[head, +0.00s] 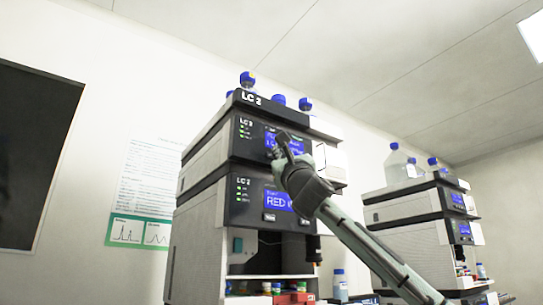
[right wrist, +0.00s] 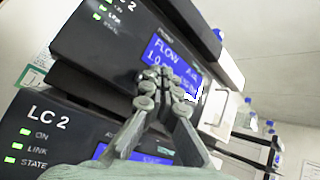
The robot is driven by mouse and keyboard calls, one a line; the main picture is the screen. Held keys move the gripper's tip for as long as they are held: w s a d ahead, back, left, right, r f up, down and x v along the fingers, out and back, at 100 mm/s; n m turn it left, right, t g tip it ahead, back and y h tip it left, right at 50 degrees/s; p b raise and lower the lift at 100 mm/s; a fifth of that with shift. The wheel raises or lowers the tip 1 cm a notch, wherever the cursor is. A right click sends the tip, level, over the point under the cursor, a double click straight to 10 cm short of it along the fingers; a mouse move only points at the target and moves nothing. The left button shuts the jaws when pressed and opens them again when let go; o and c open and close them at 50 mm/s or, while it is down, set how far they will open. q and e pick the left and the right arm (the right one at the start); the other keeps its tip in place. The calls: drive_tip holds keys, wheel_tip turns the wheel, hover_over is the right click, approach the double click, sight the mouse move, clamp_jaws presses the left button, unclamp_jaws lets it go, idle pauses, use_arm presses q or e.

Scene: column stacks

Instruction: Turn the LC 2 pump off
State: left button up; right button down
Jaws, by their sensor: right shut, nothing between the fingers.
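The LC 2 stack stands in the middle of the head view. Its upper module, the pump (head: 246,132), has a blue display that reads FLOW in the right wrist view (right wrist: 161,52). Green lamps (head: 244,132) are lit at its left. My right gripper (head: 281,142) is shut and empty, with its fingertips in front of the pump's display. It covers part of the display and whatever lies under it. The fingertips also show in the right wrist view (right wrist: 167,76). I cannot tell whether they touch the panel. My left gripper is not in view.
Below the pump is a second LC 2 module (head: 240,200) with a blue display and lit green lamps. Blue-capped bottles (head: 247,80) stand on top. Another similar stack (head: 410,205) stands to the right. A poster (head: 146,190) hangs on the left wall.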

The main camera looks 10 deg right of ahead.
drive_tip(key=shift+w, duration=0.15)
drive_tip(key=shift+w+a, duration=0.15)
drive_tip(key=shift+w, duration=0.1)
drive_tip(key=shift+w+a, duration=0.15)
drive_tip(key=shift+w, duration=0.25)
idle(0.7)
drive_tip(key=shift+s, duration=0.15)
drive_tip(key=shift+s+d, duration=0.3)
drive_tip(key=shift+s, duration=0.35)
drive_tip(key=s, duration=0.1)
drive_tip(key=s+d, duration=0.1)
drive_tip(key=s, duration=0.2)
drive_tip(key=shift+s+d, duration=0.35)
